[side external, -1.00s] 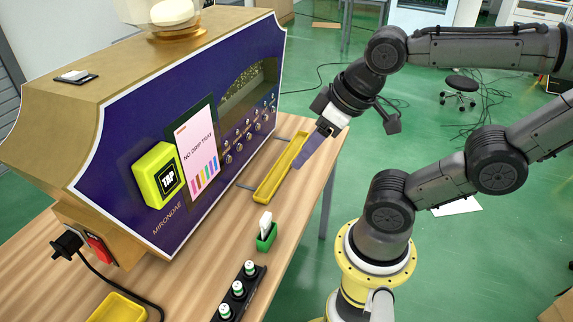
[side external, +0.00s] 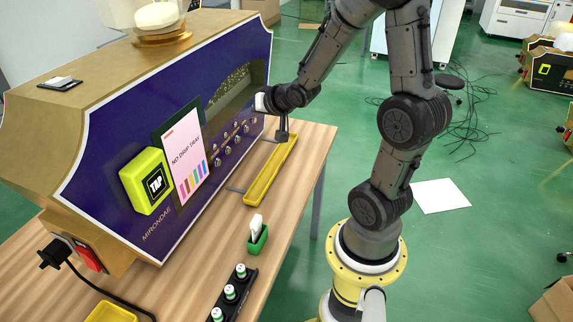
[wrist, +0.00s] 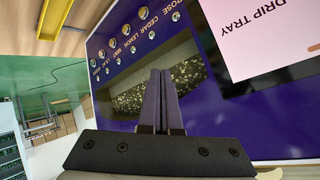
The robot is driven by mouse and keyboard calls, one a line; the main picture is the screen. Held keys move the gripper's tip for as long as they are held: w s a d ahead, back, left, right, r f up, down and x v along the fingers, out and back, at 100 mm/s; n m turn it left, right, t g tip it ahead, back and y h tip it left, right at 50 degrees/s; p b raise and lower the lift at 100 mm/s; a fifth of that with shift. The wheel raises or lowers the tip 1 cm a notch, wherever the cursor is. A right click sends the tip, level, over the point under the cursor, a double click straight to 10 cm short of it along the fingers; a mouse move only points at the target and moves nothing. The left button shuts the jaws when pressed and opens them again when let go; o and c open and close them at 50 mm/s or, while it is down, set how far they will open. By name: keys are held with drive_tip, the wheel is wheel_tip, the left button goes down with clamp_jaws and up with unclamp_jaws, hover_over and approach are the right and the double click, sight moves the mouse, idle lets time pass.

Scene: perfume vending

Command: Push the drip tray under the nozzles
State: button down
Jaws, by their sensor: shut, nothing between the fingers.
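The yellow drip tray (side external: 262,188) is a long, narrow trough on the wooden table, in front of the purple perfume machine (side external: 110,195) and apart from its face. Thin rods run between them. Its end shows in the wrist view (wrist: 55,16). A row of labelled round metal fittings, perhaps the nozzles (side external: 228,142), crosses the machine's front; it also shows in the wrist view (wrist: 122,57). My gripper (wrist: 160,76) is shut and empty, pointing at the machine's speckled recess (wrist: 185,75). In the side view its fingers are hidden, and it is above and behind the tray.
The machine's screen (side external: 182,150) reads "NO DRIP TRAY", beside a yellow TAP button (side external: 147,180). A green holder with a white card (side external: 258,238) and a black rack of vials (side external: 232,290) stand nearer the camera. A strip of bare table lies right of the tray.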

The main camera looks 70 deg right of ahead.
sight(274, 165)
drive_tip(key=s+d+f+m+g, duration=0.2)
drive_tip(key=s+d+f+m, duration=0.1)
drive_tip(key=s+d+f, duration=0.5)
drive_tip(key=s+d+f+m+g, duration=0.25)
drive_tip(key=s+f, duration=0.35)
drive_tip(key=f, duration=0.5)
drive_tip(key=shift+m, duration=0.45)
drive_tip(key=x, duration=0.6)
drive_tip(key=d+x, duration=0.1)
drive_tip(key=x, duration=0.2)
drive_tip(key=shift+w, duration=0.35)
drive_tip(key=w, duration=0.3)
drive_tip(key=shift+w, duration=0.55)
drive_tip(key=w, duration=0.9)
drive_tip(key=shift+w, duration=0.2)
